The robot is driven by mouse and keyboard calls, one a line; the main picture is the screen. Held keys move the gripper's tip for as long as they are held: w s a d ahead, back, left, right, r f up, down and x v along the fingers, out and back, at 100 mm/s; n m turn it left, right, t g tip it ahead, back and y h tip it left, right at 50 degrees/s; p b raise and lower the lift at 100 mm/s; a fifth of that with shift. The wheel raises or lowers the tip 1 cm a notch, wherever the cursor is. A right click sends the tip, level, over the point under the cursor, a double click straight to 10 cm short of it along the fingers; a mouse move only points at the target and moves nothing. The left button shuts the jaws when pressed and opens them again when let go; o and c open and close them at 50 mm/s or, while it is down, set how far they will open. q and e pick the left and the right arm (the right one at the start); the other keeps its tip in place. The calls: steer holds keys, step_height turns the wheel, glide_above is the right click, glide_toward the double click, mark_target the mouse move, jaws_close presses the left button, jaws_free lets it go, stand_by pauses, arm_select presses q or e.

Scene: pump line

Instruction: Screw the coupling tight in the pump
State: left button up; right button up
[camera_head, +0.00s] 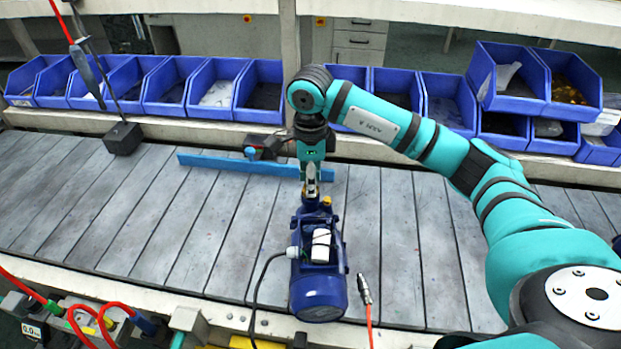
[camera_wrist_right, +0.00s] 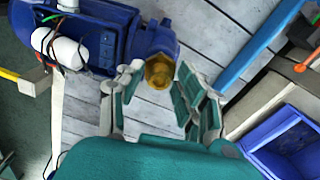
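The dark blue pump (camera_head: 318,255) lies on the slatted bench, its rounded motor end towards me and its brass fittings at the far end. The brass hex coupling (camera_wrist_right: 160,72) sits at the pump's end in the right wrist view, lined up between my right gripper's fingertips. My right gripper (camera_head: 312,188) points down from above at that end. One finger is on the pump body's side of the coupling, the other on the blue rail's side. Whether the fingers touch the coupling is unclear, and its thread is hidden. My left gripper is not in view.
A blue rail (camera_head: 225,164) lies behind the pump, with a dark device (camera_head: 264,147) behind it. A black cable runs from the pump's left side. A red-corded connector (camera_head: 364,290) lies on the right. Blue bins (camera_head: 212,88) line the back.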

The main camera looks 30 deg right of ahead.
steer(key=shift+o, duration=0.5)
steer(key=shift+f+n+b, duration=0.15)
steer(key=shift+n+b, duration=0.5)
steer(key=shift+n, duration=0.05)
steer(key=shift+n+b, duration=0.35)
steer(key=shift+n, duration=0.55)
steer(key=shift+n+b, duration=0.7)
steer(key=shift+n, duration=1.2)
